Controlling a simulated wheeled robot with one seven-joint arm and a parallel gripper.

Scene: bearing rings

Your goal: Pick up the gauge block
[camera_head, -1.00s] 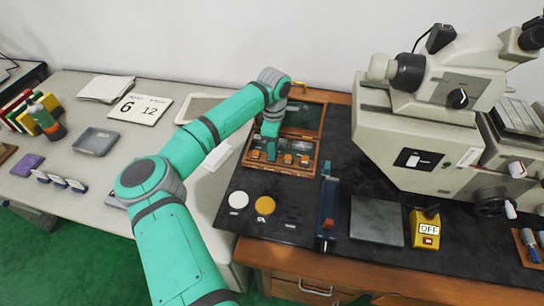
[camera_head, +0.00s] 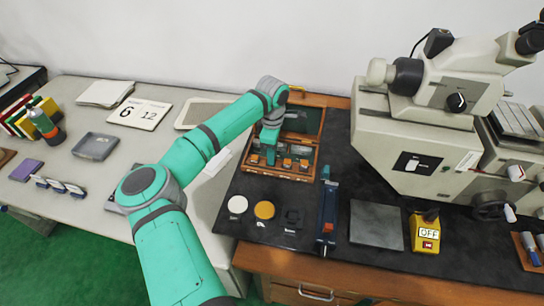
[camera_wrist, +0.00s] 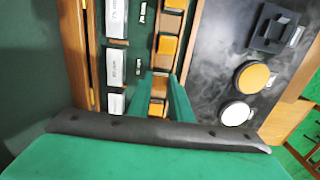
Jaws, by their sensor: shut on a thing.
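An open wooden case (camera_head: 279,174) with a row of small orange-and-grey gauge blocks sits at the back left of the dark bench mat. My gripper (camera_head: 271,159) reaches down into the left part of this row. In the wrist view, my gripper's two green fingers (camera_wrist: 160,80) are closed on a gauge block (camera_wrist: 158,89) with an orange part, still among the case slots. The fingers hide much of its sides. Other orange-topped blocks (camera_wrist: 168,47) stand farther along the same row. Pale silver labelled blocks (camera_wrist: 115,66) lie in a parallel row to the left.
A white disc (camera_head: 237,205), an orange disc (camera_head: 264,210) and a dark square holder (camera_head: 292,217) lie in front of the case. A blue-and-dark tool (camera_head: 327,215) and a large beige machine (camera_head: 420,150) stand to the right. The raised case lid (camera_head: 303,121) is behind.

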